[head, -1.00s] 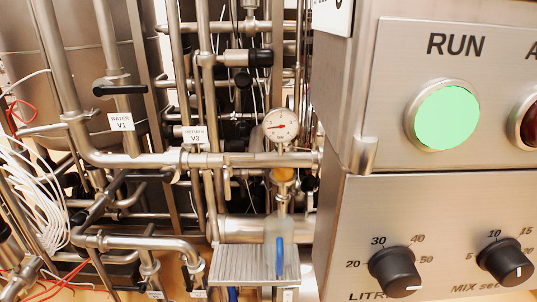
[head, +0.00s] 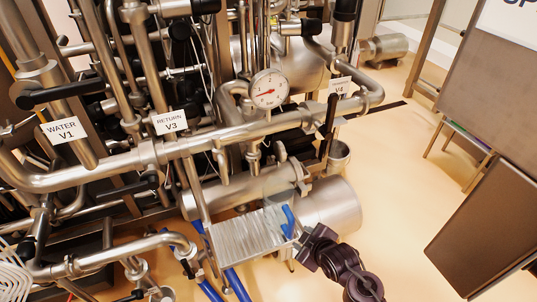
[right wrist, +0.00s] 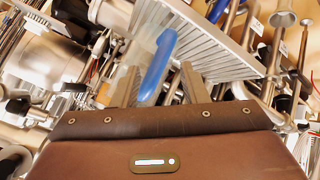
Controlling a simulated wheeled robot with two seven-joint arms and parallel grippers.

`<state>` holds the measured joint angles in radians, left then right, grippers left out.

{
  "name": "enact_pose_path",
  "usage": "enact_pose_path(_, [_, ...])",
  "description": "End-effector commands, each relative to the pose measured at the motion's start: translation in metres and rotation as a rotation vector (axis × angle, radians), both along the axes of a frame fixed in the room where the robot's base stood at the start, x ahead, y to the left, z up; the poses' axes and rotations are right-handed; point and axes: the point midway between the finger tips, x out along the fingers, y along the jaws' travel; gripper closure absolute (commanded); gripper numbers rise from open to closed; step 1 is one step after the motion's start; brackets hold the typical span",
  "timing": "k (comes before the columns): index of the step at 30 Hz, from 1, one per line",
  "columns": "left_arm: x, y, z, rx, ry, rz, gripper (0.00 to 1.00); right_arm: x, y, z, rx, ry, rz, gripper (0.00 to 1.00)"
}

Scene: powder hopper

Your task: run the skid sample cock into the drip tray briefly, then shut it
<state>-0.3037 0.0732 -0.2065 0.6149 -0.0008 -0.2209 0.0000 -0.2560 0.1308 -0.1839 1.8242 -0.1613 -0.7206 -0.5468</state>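The drip tray (head: 238,240) is a ribbed metal plate below the gauge in the head view. It also shows in the right wrist view (right wrist: 215,55). A blue handle (head: 288,222) stands at its right end, seemingly on a clear vessel that is hard to make out. My right gripper (head: 306,246) is close beside this handle. In the right wrist view the blue handle (right wrist: 158,65) lies between the two fingers (right wrist: 160,88), which look apart with room at the side. I cannot make out the sample cock clearly. My left gripper is out of view.
A pressure gauge (head: 268,88) sits above the main pipe (head: 215,143). Labelled valves stand along it: WATER V1 (head: 61,131), RETURN V3 (head: 170,122) and V4 (head: 340,86). Blue hoses (head: 236,284) run below the tray.

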Motion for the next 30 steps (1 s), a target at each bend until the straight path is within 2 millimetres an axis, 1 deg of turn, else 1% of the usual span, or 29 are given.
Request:
enact_pose_path(1, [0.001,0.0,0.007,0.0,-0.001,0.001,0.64,0.019,0.009,0.044,-0.036,-0.107,0.075,0.6])
enact_pose_path(2, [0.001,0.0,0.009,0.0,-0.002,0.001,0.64,0.028,0.015,0.064,-0.064,-0.172,0.127,0.6])
enact_pose_path(3, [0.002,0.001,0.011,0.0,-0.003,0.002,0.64,0.041,0.024,0.09,-0.106,-0.267,0.197,0.6])
enact_pose_path(5, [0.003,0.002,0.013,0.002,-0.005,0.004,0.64,0.058,0.038,0.127,-0.175,-0.417,0.301,0.6])
enact_pose_path(6, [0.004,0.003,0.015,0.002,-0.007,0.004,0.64,0.068,0.047,0.15,-0.223,-0.517,0.364,0.6])
enact_pose_path(9, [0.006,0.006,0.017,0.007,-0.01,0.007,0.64,0.084,0.068,0.197,-0.336,-0.744,0.492,0.6])
enact_pose_path(12, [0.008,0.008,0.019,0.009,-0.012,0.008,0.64,0.091,0.082,0.229,-0.421,-0.907,0.569,0.6])
enact_pose_path(15, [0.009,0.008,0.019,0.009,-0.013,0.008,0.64,0.094,0.09,0.246,-0.471,-1.001,0.607,0.6])
enact_pose_path(17, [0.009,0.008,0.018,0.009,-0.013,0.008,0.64,0.096,0.093,0.25,-0.484,-1.027,0.616,0.6])
enact_pose_path(23, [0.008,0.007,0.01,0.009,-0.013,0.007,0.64,0.112,0.105,0.25,-0.488,-1.034,0.617,0.6])
enact_pose_path(30, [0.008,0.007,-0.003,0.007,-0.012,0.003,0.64,0.142,0.126,0.25,-0.487,-1.033,0.617,0.6])
